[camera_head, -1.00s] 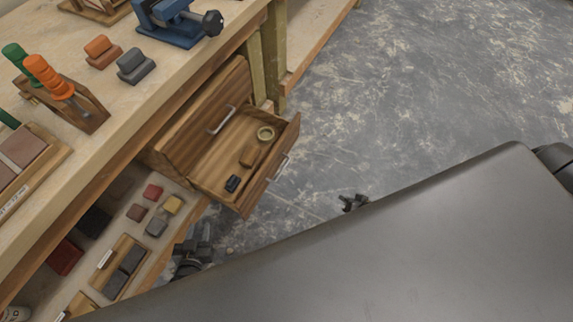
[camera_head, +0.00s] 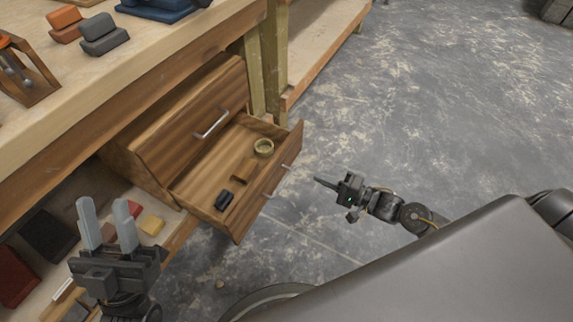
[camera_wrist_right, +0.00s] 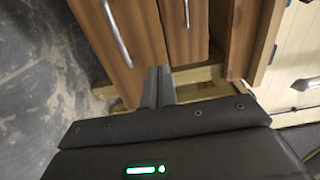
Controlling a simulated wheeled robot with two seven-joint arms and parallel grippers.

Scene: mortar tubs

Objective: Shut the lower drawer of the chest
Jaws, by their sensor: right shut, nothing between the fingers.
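The wooden chest (camera_head: 150,160) stands under the bench. Its lower drawer (camera_head: 236,228) is pulled out, while its upper drawer (camera_head: 190,130) is shut. In the right wrist view, the lower drawer's front (camera_wrist_right: 125,45) with its bar handle shows at the left, beside the upper drawer's front (camera_wrist_right: 183,40). My right gripper (camera_head: 318,181) is shut and empty, over the floor, just right of the lower drawer's front and apart from it in the head view. Its fingers (camera_wrist_right: 157,86) are together in the wrist view. My left gripper (camera_head: 107,212) is open and empty, left of the drawer.
The drawer holds a tape roll (camera_head: 263,148), a brown block (camera_head: 243,169) and a small black item (camera_head: 224,200). The bench top (camera_head: 150,60) overhangs the chest. A low shelf (camera_head: 165,245) with coloured blocks lies at the left. Floor (camera_head: 400,110) right of the drawer is clear.

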